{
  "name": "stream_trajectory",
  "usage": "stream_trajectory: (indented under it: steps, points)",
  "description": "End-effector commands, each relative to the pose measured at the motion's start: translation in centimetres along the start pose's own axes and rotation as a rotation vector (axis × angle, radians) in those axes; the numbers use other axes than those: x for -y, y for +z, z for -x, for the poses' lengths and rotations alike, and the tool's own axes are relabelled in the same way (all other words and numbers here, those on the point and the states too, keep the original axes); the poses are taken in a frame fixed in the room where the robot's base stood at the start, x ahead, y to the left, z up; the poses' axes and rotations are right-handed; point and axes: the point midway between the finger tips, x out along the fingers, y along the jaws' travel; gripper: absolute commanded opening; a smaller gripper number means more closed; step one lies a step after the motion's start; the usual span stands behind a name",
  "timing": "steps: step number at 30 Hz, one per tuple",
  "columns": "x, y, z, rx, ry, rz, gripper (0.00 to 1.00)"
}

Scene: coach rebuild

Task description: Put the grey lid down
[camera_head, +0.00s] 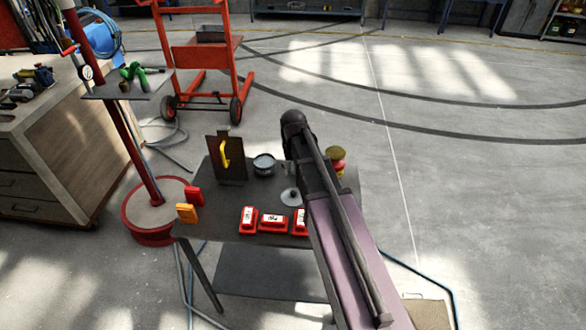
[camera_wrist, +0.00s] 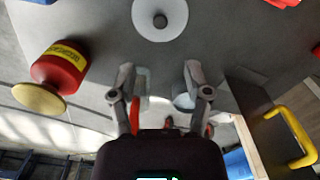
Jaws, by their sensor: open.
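The grey lid, a pale round disc with a dark knob, lies on the dark table near its middle in the head view (camera_head: 291,198). It also shows at the top of the wrist view (camera_wrist: 176,29), knob up. My gripper (camera_wrist: 160,80) is open with its two fingers apart and no lid between them. The lid lies beyond the fingertips, clear of them. In the head view my arm hides the gripper. A round grey tin (camera_head: 263,166) stands behind and left of the lid. In the wrist view something pale is partly hidden behind the fingers; I cannot tell what.
A red can with a yellow top (camera_head: 336,156) stands right of my arm. A dark plate with a yellow handle (camera_head: 225,153) stands at the table's back left. Red boxes (camera_head: 272,222) line the front edge. Red (camera_head: 195,195) and orange (camera_head: 187,213) pieces are at the left edge.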

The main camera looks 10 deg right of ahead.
Motion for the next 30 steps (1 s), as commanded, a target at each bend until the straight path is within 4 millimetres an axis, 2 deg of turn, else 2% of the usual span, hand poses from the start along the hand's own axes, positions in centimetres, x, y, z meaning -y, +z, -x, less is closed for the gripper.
stream_trajectory:
  steps: [23,26,30]
  points:
    - [0.0,0.2,0.3,0.0,0.0,-0.001,0.63]
    - [0.1,1.3,0.3,0.0,0.0,-0.004,0.63]
    - [0.3,4.6,0.3,0.0,0.0,-0.019,0.63]
